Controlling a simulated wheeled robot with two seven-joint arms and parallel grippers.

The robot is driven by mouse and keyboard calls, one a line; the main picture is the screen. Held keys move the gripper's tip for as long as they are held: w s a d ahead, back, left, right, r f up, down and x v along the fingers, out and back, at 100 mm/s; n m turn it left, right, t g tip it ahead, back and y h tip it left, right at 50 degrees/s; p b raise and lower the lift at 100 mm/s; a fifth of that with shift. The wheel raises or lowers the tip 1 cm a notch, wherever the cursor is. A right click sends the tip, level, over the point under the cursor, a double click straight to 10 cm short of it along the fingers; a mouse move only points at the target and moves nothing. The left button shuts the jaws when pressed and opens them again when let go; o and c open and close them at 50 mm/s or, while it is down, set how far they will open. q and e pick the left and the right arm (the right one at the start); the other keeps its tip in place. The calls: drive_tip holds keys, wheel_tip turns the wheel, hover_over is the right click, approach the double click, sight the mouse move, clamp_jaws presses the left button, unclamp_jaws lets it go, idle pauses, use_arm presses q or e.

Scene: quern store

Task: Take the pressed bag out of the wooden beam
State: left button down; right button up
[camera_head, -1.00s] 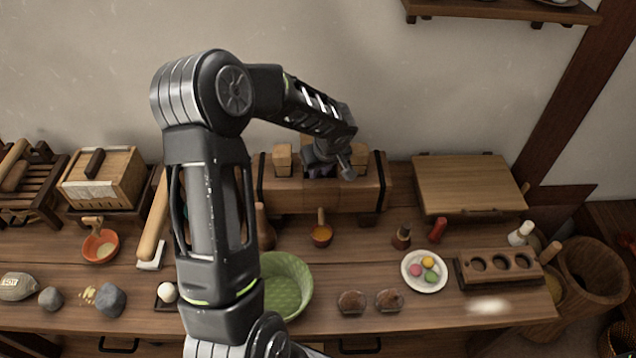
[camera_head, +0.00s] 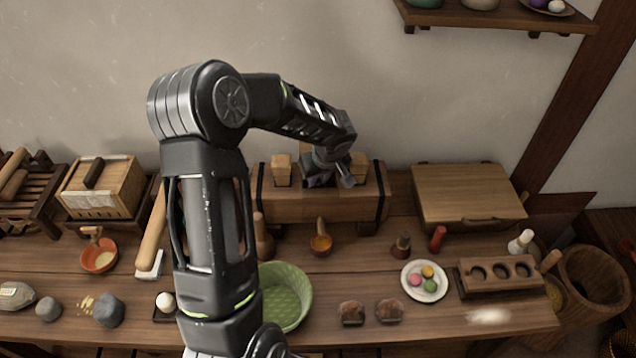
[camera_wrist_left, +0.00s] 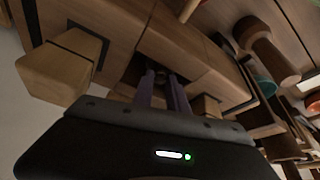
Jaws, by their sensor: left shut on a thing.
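The wooden beam (camera_head: 318,207) lies along the back of the bench, with dark bands near its ends and pale wedge blocks (camera_head: 282,169) standing out of its top. My left gripper (camera_head: 318,180) is over the middle of the beam, pointing down into its opening. In the left wrist view, its two fingers (camera_wrist_left: 163,88) reach into a dark slot in the beam (camera_wrist_left: 185,45), between a large wedge block (camera_wrist_left: 62,68) and a smaller one. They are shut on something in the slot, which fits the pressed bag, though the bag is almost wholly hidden. My right gripper is not seen.
A hinged wooden box (camera_head: 467,193) stands right of the beam. A plate of coloured balls (camera_head: 424,281) and a holed wooden rack (camera_head: 500,273) are at the right.

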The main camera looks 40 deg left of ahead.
sight(318, 182)
use_arm(q)
wheel_tip(318, 182, up, 10)
drive_tip(key=b, duration=0.1)
drive_tip(key=shift+f, duration=0.25)
drive_tip(key=shift+r, duration=0.1)
idle(0.4)
